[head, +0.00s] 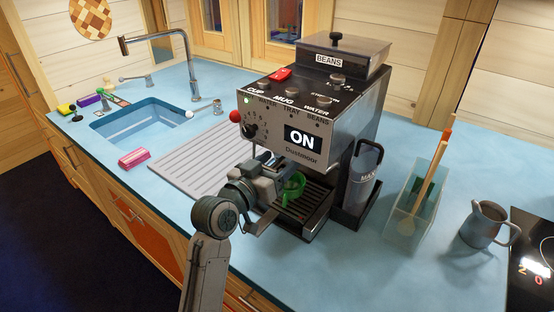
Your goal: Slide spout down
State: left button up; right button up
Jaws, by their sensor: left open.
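The grey coffee machine (318,100) stands on the blue counter, with a lit "ON" display on its front. My left gripper (274,188) is open at the lower front of the machine, below the control panel. The spout cannot be made out; the gripper covers much of the area under the panel. A green cup (292,187) sits on the dark slatted drip tray (312,222), just beyond the gripper and partly covered by it. Whether the gripper touches the machine or the cup, I cannot tell. My right gripper does not show.
A clear water tank (361,182) stands at the machine's right side. Further right are a translucent holder (407,213) with wooden utensils and a grey jug (483,224). A sink (140,124) and a pink sponge (134,158) are at left. The front right counter is clear.

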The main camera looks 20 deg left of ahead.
pick_arm(q)
jog(key=shift+w, duration=0.15)
jog(key=c, duration=1.2)
jog(key=shift+o, duration=0.2)
notch_tip(320, 180, down, 5)
jog(key=b, duration=0.3)
jog(key=shift+f, duration=0.2)
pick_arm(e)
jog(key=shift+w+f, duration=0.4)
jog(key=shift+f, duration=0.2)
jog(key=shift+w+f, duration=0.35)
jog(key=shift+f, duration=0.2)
pick_arm(q)
jog(key=o, duration=1.1)
jog(key=shift+o, duration=0.3)
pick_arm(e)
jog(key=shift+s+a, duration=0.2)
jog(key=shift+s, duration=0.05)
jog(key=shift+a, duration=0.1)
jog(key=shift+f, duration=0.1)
